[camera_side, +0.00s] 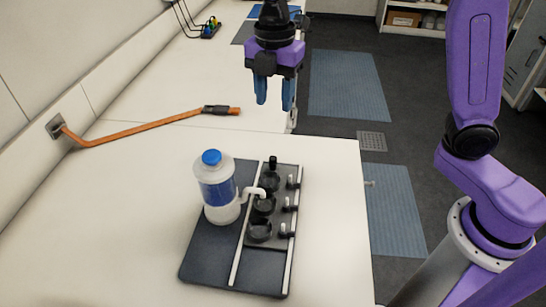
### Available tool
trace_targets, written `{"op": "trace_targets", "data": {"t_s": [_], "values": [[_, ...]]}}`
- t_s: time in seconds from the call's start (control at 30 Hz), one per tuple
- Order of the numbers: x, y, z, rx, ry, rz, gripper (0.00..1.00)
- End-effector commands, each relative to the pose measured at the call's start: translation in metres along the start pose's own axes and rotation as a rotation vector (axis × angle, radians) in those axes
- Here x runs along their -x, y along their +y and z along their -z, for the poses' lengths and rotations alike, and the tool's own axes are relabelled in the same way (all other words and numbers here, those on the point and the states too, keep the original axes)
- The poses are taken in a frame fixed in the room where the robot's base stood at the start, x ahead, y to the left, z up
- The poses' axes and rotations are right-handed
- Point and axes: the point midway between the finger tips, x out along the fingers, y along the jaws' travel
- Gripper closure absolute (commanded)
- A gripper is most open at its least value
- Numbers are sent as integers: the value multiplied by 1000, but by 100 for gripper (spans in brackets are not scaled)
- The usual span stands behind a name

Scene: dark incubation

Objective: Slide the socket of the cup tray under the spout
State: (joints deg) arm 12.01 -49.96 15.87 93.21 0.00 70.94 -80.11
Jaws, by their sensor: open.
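A white bottle (217,190) with a blue cap and blue band stands upright on a dark base board (208,256). Its white spout (252,191) points right and bends down at the tip, appearing above the middle socket; the exact alignment cannot be told. The dark cup tray (277,218) lies between two pale rails, with three round sockets in a row and pale handles on its right side. A small dark upright piece (272,163) stands at its far end. My gripper (274,100) is open and empty, pointing down, well above and beyond the tray.
The table is clear to the board's left and right. Its right edge drops to the floor.

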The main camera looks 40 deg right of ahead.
Motion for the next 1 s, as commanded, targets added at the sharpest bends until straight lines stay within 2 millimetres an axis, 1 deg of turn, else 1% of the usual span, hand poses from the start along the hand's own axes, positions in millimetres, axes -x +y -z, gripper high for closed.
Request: {"op": "trace_targets", "data": {"t_s": [0.17, 0.27, 0.8, 1.0], "values": [[-8, 4, -1, 17, 0, 2, 54], [-21, 3, -1, 15, -1, 4, 54], [-121, 2, -1, 14, -1, 5, 54], [-153, 2, -1, 14, -1, 4, 54]]}}
